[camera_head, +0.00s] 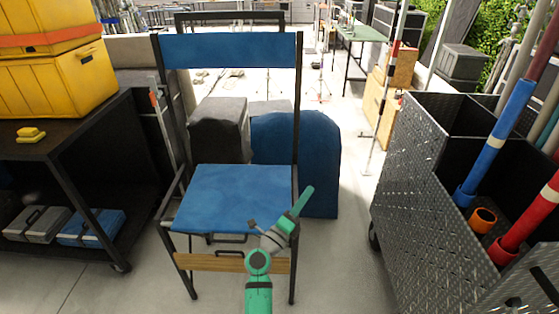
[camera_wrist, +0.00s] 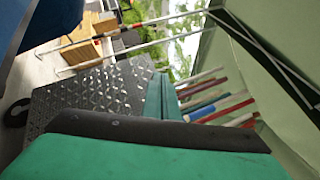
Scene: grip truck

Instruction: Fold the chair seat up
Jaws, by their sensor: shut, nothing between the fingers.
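A tall folding chair stands in the middle of the head view, with a black frame, a blue back band (camera_head: 232,50) and a blue seat (camera_head: 230,196). The seat is down, roughly level. A wooden slat (camera_head: 215,262) spans the front legs below it. My gripper (camera_head: 304,200), green and dark grey, is at the seat's front right corner in the picture and points up and right. Its fingers are closed and empty. Whether it touches the seat or frame I cannot tell. In the wrist view my gripper (camera_wrist: 165,110) shows close up; the seat is not clearly seen there.
A black cart (camera_head: 110,125) with yellow cases (camera_head: 65,80) stands left. A diamond-plate bin (camera_head: 430,200) holding coloured tubes stands right, also in the wrist view (camera_wrist: 95,92). A blue rounded bag (camera_head: 315,165) sits behind the chair. Floor is clear between chair and bin.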

